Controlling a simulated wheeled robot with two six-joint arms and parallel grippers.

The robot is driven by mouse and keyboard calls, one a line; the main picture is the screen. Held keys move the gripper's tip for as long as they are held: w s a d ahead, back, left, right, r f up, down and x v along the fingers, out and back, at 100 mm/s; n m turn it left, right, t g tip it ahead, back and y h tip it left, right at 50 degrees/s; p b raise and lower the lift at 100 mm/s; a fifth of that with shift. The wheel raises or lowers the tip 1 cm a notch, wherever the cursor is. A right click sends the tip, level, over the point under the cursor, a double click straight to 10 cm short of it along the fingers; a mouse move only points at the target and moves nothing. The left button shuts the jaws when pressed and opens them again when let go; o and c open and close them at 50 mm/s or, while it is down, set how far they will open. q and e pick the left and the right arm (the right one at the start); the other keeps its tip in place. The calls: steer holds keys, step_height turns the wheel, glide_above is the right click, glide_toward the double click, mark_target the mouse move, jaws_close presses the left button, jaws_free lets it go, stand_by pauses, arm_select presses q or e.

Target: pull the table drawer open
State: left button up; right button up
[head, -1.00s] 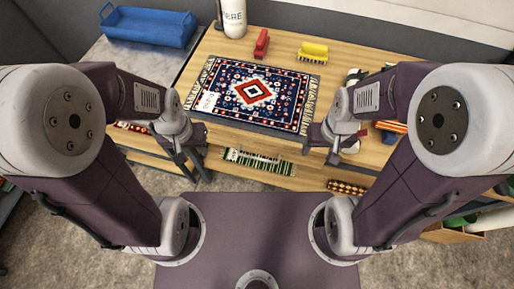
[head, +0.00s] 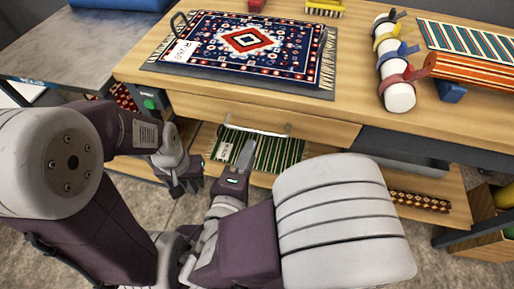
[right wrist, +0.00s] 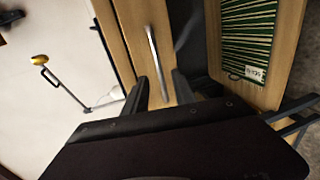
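The wooden table's drawer front (head: 320,131) sits under the tabletop and looks shut. Its pale bar handle (head: 257,130) runs along the front; in the right wrist view the handle (right wrist: 156,60) stands almost upright. My right gripper (head: 245,158) is just in front of and below the handle. In the right wrist view its two fingers (right wrist: 159,88) are apart, with the handle's near end showing between them. I cannot tell whether they touch it. My left gripper (head: 184,187) hangs low left of the drawer, its fingers apart and empty.
A patterned rug (head: 245,41) lies on a dark mat on the tabletop. A white roll with coloured straps (head: 397,92) and an orange striped roll (head: 462,72) lie at right. A green striped rug (head: 272,152) lies on the shelf below the drawer.

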mark_target(257, 132)
steer(key=b+x, duration=0.2)
steer(key=x, duration=0.7)
steer(key=shift+r, duration=0.15)
steer(key=shift+a, duration=0.1)
jaws_close()
stand_by(1.0)
